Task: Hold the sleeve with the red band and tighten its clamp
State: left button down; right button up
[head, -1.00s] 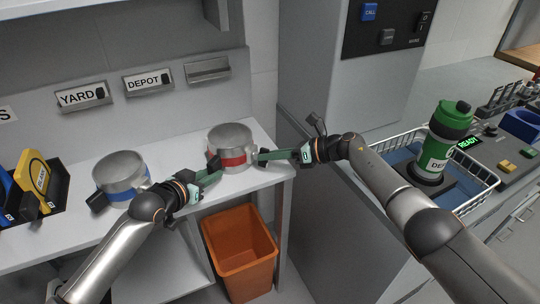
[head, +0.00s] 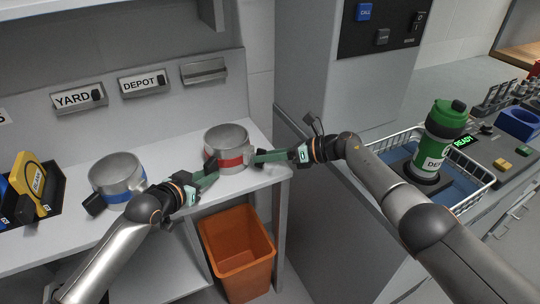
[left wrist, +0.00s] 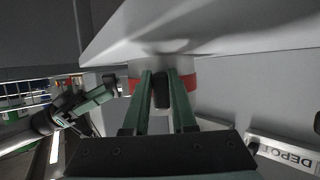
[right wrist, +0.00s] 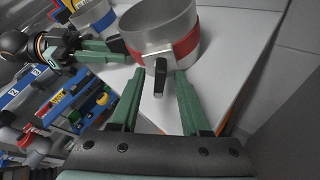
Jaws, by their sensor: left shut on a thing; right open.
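The grey metal sleeve with the red band (head: 229,137) stands upright on the white counter. Its red band also shows in the left wrist view (left wrist: 122,86). My left gripper (head: 212,170) is shut on the black grip (left wrist: 161,90) on the sleeve's side. My right gripper (head: 256,157) is open at the sleeve's right side. In the right wrist view, the clamp's black lever (right wrist: 160,88) hangs from a small bright plate below the red band. The open fingers (right wrist: 164,83) are on either side of it, with no clear contact.
A blue-banded sleeve (head: 117,178) stands left on the counter (head: 75,232), near yellow and blue items in a black holder (head: 50,190). An orange bin (head: 238,262) is below. A wire basket (head: 470,196) with a green canister (head: 440,135) stands right.

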jog(key=shift+d, duration=0.15)
jog(key=v, duration=1.1)
jog(key=shift+s+d, duration=0.25)
jog(key=shift+d, duration=0.05)
jog(key=shift+r, duration=0.1)
